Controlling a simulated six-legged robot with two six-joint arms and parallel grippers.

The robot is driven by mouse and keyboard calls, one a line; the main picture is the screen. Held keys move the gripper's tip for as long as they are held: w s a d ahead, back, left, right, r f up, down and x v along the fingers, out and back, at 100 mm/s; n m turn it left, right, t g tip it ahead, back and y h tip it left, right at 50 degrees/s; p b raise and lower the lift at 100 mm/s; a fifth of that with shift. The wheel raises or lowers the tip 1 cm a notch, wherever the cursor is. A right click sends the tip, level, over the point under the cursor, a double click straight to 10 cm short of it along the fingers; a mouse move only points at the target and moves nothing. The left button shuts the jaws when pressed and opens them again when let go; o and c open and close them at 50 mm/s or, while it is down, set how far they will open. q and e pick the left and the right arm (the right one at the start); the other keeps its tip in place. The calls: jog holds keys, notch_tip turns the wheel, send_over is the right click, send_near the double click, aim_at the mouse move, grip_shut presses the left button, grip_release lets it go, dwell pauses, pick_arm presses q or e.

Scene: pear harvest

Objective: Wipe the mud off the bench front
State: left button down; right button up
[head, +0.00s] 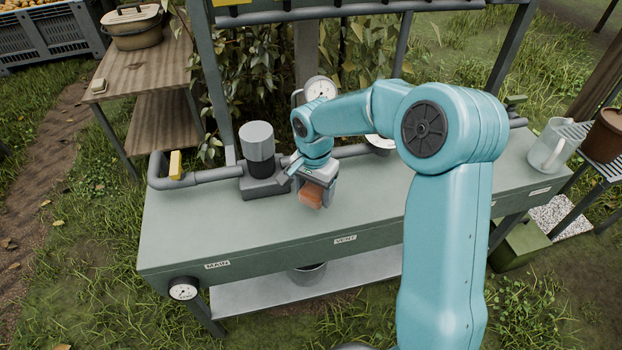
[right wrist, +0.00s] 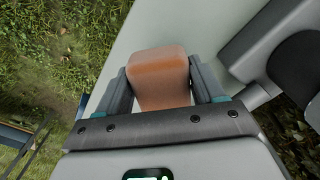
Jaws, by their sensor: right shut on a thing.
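My right gripper (head: 314,190) is shut on an orange-brown sponge-like block (head: 311,197). It holds the block over the bench top, behind the front edge. In the right wrist view, the block (right wrist: 158,75) sits between the two fingers; I cannot tell whether it touches the bench top. The grey-green bench front (head: 285,255) carries small labels, with "MAIN" at left and "VENT" near the middle. I make out no clear mud on the part that shows. My right arm hides part of the bench front toward the right. My left gripper is out of view.
A pipe with a yellow handle (head: 176,164) and a grey-and-black pump-like unit (head: 258,160) stand on the bench left of the gripper. A gauge (head: 183,289) is at the front left corner. A pale jug (head: 551,146) stands at right. The bench top's front left is clear.

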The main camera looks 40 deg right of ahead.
jog(key=shift+r+p, duration=0.65)
jog(key=shift+r, duration=0.65)
